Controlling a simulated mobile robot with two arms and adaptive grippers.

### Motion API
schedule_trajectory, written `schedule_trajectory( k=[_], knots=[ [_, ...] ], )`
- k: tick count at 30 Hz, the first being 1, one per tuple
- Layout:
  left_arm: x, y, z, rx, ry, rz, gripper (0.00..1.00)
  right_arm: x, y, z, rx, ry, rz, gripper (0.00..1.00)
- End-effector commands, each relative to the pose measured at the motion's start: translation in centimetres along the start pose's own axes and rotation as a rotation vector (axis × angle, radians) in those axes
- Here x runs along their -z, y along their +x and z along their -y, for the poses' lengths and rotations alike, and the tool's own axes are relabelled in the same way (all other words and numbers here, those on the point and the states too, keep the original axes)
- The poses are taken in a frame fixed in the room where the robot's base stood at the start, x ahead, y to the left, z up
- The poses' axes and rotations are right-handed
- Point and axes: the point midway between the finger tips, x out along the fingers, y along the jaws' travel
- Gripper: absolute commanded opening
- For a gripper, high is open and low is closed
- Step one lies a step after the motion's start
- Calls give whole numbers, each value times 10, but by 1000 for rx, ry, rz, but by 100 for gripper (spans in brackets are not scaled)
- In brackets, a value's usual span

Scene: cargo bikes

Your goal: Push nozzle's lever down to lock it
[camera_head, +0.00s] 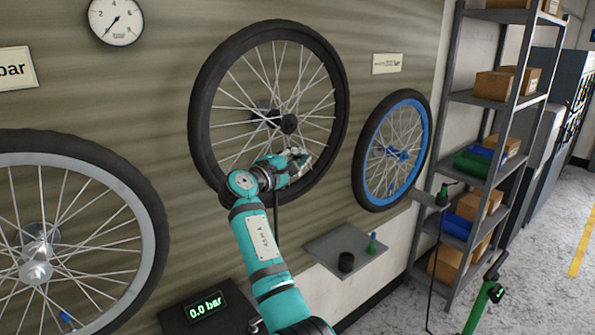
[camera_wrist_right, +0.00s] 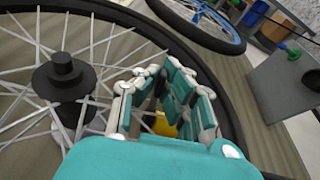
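My right gripper (camera_head: 297,160) is over the lower right spokes of the large black wheel (camera_head: 202,130), near the rim. In the right wrist view its jointed fingers (camera_wrist_right: 160,78) come close together at the tips. A small yellow piece (camera_wrist_right: 164,124) shows between them, mostly hidden, and I cannot tell what it is or whether it is held. A small green-topped piece (camera_head: 443,192), probably the nozzle, sits on a bracket right of the blue wheel with a black hose hanging from it. Its lever is too small to make out. My left gripper is out of view.
A blue-rimmed wheel (camera_head: 425,135) hangs to the right, a grey-rimmed wheel (camera_head: 152,215) to the left. A display (camera_head: 205,306) reads 0.0 bar. A green pump (camera_head: 477,310) stands lower right.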

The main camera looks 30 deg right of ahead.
Motion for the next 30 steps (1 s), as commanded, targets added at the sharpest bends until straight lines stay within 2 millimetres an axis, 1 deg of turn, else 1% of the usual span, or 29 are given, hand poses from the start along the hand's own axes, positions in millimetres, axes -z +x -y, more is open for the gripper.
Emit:
schedule_trajectory(
  k=[1, 6, 12, 18, 21, 30],
  knots=[
    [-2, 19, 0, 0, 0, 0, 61, 0, 0, 11, 0, 46, 2, 0],
    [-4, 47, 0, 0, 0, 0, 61, 2, 0, 17, -1, 207, 1, 0],
    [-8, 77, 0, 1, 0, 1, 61, 4, 0, 24, 2, 389, 2, 0],
    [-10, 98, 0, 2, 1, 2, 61, 7, 0, 28, 1, 542, 2, 0],
    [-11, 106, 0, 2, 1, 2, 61, 8, 0, 30, 2, 603, 2, 0],
    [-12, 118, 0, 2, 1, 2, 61, 11, 0, 31, 4, 713, 3, 0]
  ],
)
